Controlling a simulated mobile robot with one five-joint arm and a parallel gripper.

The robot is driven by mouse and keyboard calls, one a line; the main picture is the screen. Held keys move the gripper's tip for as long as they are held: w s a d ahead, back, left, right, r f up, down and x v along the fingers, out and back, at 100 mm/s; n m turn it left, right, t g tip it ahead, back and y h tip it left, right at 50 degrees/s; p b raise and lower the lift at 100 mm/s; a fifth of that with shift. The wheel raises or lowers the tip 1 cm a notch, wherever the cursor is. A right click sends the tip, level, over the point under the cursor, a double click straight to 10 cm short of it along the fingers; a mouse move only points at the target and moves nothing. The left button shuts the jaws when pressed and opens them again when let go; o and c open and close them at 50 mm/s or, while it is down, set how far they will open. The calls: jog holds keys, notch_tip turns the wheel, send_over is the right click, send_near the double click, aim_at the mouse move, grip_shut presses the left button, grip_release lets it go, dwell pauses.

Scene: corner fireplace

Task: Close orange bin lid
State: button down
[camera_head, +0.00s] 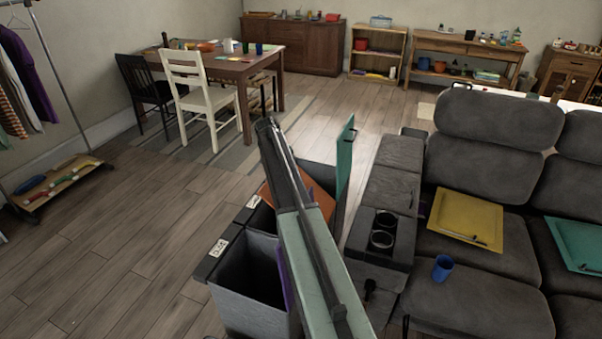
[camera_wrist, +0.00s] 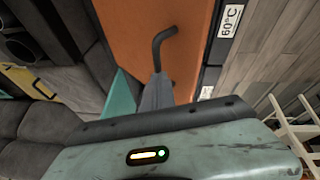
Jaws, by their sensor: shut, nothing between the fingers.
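The orange bin lid (camera_head: 316,192) shows on both sides of my arm in the head view, tilted over the middle bin of a row. My arm hides its middle. In the wrist view the orange lid (camera_wrist: 130,25) fills the upper middle, with a dark bent handle (camera_wrist: 164,42) in front of it. My gripper (camera_wrist: 158,82) is shut and empty, its tip at or very near the handle's lower end; I cannot tell whether they touch. In the head view my gripper (camera_head: 268,124) is at the far end of my arm.
A teal lid (camera_head: 345,160) stands upright behind the orange one. An open grey bin (camera_head: 245,285) with a purple lid (camera_head: 283,280) is nearer. The grey sofa (camera_head: 470,305) is close on the right.

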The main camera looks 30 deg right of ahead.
jog(key=w+a+f+b, duration=0.4)
jog(key=w+f+b, duration=0.1)
jog(key=f, duration=0.1)
jog(key=shift+f, duration=0.35)
jog(key=shift+w, duration=0.1)
